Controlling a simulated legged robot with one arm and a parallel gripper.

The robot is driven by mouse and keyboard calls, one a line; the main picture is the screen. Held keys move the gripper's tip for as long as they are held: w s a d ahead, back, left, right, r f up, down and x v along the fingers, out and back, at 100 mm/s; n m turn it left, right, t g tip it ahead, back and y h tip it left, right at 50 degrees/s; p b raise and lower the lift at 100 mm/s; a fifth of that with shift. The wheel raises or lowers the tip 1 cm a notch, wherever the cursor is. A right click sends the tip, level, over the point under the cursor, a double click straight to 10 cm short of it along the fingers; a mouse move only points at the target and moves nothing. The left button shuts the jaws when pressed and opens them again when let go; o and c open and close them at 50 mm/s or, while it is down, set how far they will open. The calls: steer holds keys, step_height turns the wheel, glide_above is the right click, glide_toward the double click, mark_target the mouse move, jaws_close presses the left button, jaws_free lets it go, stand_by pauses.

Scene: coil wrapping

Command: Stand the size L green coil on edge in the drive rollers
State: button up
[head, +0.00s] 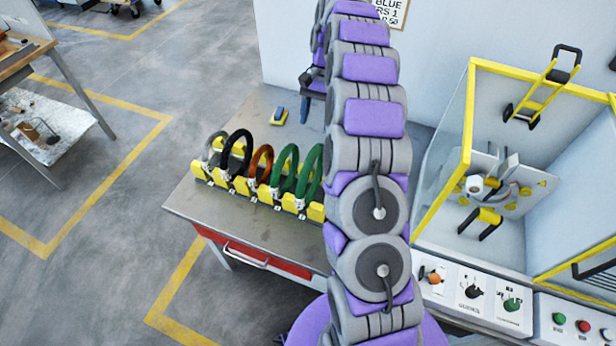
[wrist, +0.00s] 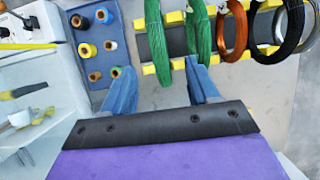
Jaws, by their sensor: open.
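Two green coils stand upright at the right end of the yellow-blocked rack, the inner one (head: 284,168) and the end one (head: 309,172). I cannot tell which is size L. In the wrist view the end green coil (wrist: 157,45) stands ahead of the gap between my fingers, and the other (wrist: 198,30) is just beyond the right finger. My gripper (wrist: 161,82) is open and empty, its blue fingers apart. The drive rollers seem to be the yellow-and-black parts (head: 489,216) inside the yellow-framed machine at right.
Orange (head: 261,163), black (head: 237,150) and grey (head: 214,150) coils share the rack on the workbench (head: 200,210). A blue tray (wrist: 95,70) of spools lies beside the rack. A control panel (head: 475,292) fronts the machine. Clear glass closes its left side.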

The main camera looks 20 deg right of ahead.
mark_target(311, 153)
steer(key=x, duration=0.2)
steer(key=shift+a+f, duration=0.35)
steer(key=f, duration=0.1)
steer(key=s+f+b, duration=0.1)
steer(key=f, duration=0.3)
steer(key=shift+s+d, duration=0.3)
steer(key=shift+d, duration=0.1)
steer(key=shift+s+a+f, duration=0.1)
steer(key=shift+f, duration=0.3)
steer(key=shift+s+a+f+b, duration=0.1)
steer(key=shift+a+f+b, duration=0.1)
steer(key=shift+a, duration=0.25)
steer(key=shift+s+a+f+b, duration=0.1)
steer(key=shift+a+f+b, duration=0.15)
steer(key=shift+a, duration=0.25)
steer(key=x, duration=0.2)
steer(key=b+x, duration=0.1)
steer(key=x, duration=0.1)
steer(key=shift+s+d+f, duration=0.1)
steer(key=shift+s+d, duration=0.05)
steer(key=shift+d, duration=0.15)
steer(key=shift+d+f, duration=0.15)
steer(key=shift+d, duration=0.05)
steer(key=shift+a, duration=0.5)
steer(key=c, duration=0.4)
steer(key=shift+d, duration=0.2)
jaws_close()
